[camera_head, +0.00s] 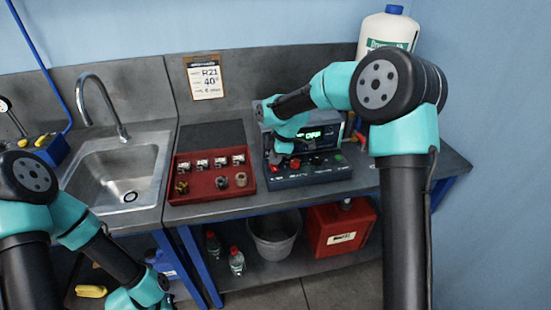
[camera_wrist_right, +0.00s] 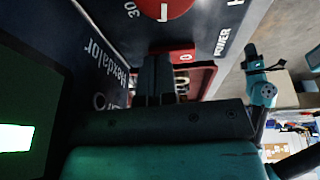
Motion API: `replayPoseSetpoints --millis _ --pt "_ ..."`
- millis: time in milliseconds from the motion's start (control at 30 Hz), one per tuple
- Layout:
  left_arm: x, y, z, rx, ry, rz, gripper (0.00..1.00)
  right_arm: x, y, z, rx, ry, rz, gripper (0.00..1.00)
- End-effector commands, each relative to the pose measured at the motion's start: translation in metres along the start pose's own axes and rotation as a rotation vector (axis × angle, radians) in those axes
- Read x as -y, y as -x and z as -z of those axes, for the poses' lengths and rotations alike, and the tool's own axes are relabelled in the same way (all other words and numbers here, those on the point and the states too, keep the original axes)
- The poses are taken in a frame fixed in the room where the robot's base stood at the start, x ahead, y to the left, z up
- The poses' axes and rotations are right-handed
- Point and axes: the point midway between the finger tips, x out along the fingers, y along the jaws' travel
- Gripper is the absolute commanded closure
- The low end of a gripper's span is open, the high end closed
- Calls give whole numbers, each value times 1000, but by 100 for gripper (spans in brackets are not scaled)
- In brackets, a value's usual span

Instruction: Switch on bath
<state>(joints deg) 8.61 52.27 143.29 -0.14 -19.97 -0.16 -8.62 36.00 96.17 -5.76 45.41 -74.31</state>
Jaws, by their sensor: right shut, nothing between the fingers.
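The bath unit (camera_head: 312,180) is a dark box with a lit green display (camera_head: 312,136) and a sloped front panel. Its panel fills the upper left of the right wrist view, with a red knob (camera_wrist_right: 165,8) and a POWER label (camera_wrist_right: 222,40). A red part (camera_wrist_right: 182,54) lies beside the label, partly behind my fingers; its switch position is unclear. My right gripper (camera_wrist_right: 153,78) is shut and empty, close over the panel; contact cannot be told. My left arm is at lower left in the head view, its gripper out of frame there; a distant teal arm shows in the wrist view.
A red tray (camera_head: 212,197) with several small items sits left of the unit. A sink (camera_head: 125,180) with a tall tap is further left. A white bottle (camera_head: 388,32) stands behind my right arm. Below are a bucket (camera_head: 275,240) and a red canister (camera_head: 340,232).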

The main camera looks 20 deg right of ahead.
Motion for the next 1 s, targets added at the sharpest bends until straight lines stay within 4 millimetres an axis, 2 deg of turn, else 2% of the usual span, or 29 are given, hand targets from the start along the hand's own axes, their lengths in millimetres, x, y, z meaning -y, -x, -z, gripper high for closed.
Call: replayPoseSetpoints --millis 33,167,600,1000 --pt "0 0 0 0 0 0 100 -8 -5 -5 3 -3 -17 100" --pt "0 0 0 0 0 0 100 -7 -5 -4 2 -3 -17 100" --pt "0 0 0 0 0 0 100 9 -1 -2 1 -3 -12 100" --pt "0 0 0 0 0 0 100 14 -1 0 1 -3 1 100"
